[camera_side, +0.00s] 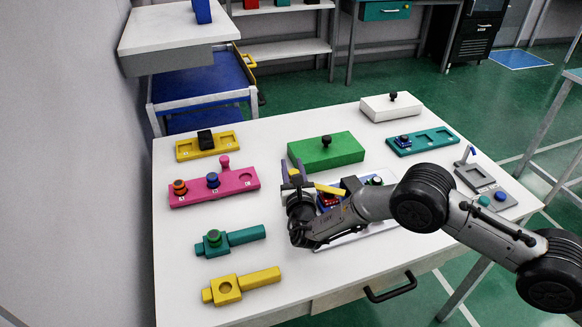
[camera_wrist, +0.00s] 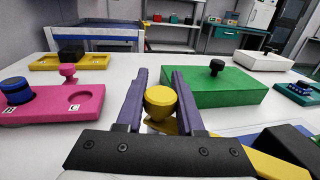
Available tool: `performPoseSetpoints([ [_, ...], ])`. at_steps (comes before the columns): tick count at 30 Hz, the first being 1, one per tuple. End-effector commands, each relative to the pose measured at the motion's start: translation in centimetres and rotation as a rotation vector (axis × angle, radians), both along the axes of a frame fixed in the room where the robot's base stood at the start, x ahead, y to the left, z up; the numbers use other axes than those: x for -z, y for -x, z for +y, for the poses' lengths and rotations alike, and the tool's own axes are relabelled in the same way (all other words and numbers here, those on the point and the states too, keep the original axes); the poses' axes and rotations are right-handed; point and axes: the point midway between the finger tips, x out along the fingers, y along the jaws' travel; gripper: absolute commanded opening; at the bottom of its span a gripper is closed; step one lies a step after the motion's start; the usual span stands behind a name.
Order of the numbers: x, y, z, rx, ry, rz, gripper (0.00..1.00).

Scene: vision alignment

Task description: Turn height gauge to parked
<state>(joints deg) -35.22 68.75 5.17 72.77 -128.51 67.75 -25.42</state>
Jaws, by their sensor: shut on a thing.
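My gripper (camera_side: 292,176) has its purple fingers shut on a round yellow knob (camera_wrist: 160,101), which sits between them in the wrist view. A yellow bar (camera_side: 329,188) runs right from the gripper in the side view, over a white plate (camera_side: 345,238); it also shows at the lower right of the wrist view (camera_wrist: 275,165). The knob and bar look like the height gauge's handle and arm, but no label shows. My wrist hides part of the plate and the bar's joint. A black block (camera_side: 351,184) stands beside the bar.
A green block with a black knob (camera_side: 325,153) stands behind the gripper. A pink tray (camera_side: 235,182) lies left, with teal (camera_side: 247,236) and yellow (camera_side: 262,278) fixtures in front of it. A teal tray (camera_side: 432,138) is at the right. The table's front middle is clear.

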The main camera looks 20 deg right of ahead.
Motion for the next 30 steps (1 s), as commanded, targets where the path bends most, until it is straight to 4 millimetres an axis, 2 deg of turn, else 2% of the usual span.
performPoseSetpoints([
  [15,0.1,0.5,-0.9,0.373,0.0,0.0,0.0],
  [30,0.1,0.7,-1.4,0.516,0.002,0.0,0.0],
])
